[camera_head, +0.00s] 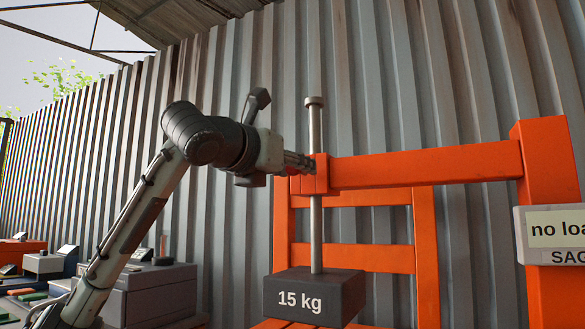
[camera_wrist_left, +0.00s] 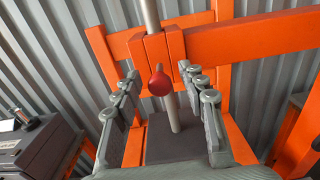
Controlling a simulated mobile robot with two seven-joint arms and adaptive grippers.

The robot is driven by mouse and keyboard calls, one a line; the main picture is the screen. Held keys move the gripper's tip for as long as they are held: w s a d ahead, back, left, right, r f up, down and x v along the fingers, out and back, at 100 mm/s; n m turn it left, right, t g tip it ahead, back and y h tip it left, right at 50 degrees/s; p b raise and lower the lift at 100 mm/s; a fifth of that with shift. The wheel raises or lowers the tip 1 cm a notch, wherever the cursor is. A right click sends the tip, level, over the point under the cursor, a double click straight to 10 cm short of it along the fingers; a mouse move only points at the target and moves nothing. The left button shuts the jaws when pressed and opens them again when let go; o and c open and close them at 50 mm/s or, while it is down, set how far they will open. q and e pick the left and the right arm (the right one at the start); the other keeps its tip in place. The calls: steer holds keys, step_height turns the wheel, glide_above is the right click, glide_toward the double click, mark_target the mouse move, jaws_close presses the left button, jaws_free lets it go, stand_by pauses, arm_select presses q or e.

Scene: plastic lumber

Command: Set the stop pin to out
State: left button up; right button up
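The stop pin shows as a round red knob (camera_wrist_left: 159,84) in the left wrist view, on the front of the orange sleeve block (camera_wrist_left: 157,48) around the steel rod. In the head view the pin is hidden behind my left gripper (camera_head: 298,163), which is at the orange sleeve block (camera_head: 322,173). In the left wrist view my left gripper (camera_wrist_left: 162,98) is open, with one finger on each side of the red knob and gaps between. How far the pin is pushed in or pulled out is hard to tell. My right gripper is in neither view.
The steel rod (camera_head: 316,130) runs down through the block to a dark 15 kg weight (camera_head: 314,297). An orange frame (camera_head: 430,164) carries a "no load" sign (camera_head: 555,231). Grey boxes (camera_head: 150,290) stand at left, before a corrugated wall (camera_head: 380,80).

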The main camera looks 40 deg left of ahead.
arm_select(q)
steer(key=v, duration=1.2)
stand_by(0.5)
